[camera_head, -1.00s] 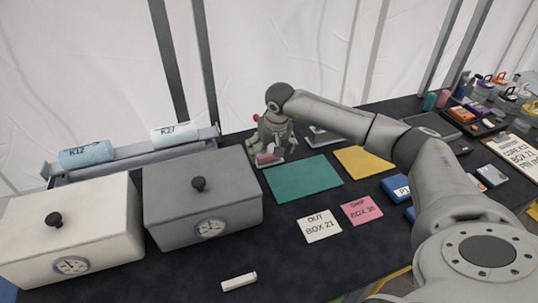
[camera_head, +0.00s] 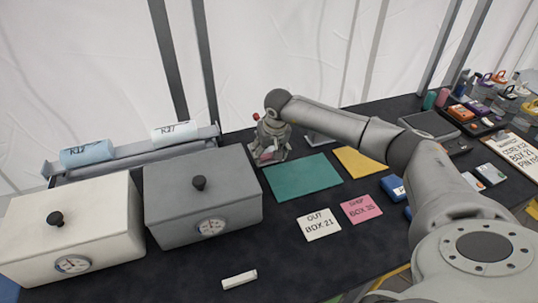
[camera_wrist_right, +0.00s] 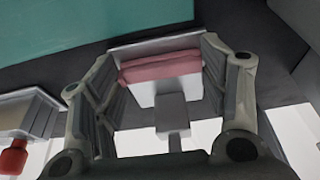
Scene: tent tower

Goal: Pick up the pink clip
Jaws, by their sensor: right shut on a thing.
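The pink clip (camera_wrist_right: 160,68) shows in the right wrist view as a pink bar on a pale grey body, between the two fingers. My right gripper (camera_wrist_right: 160,82) is shut on it, with one finger at each side. In the head view my right gripper (camera_head: 268,155) points down beside the grey box, and only a little of the pink clip (camera_head: 266,156) shows between its fingers. I cannot tell whether the clip touches the table. My left gripper is not in view.
A grey lidded box (camera_head: 203,195) stands close left of the gripper, with a white lidded box (camera_head: 70,230) beyond it. A teal mat (camera_head: 302,177) lies to the right. A grey item with a red knob (camera_wrist_right: 14,158) is near the gripper. The front middle of the table is mostly clear.

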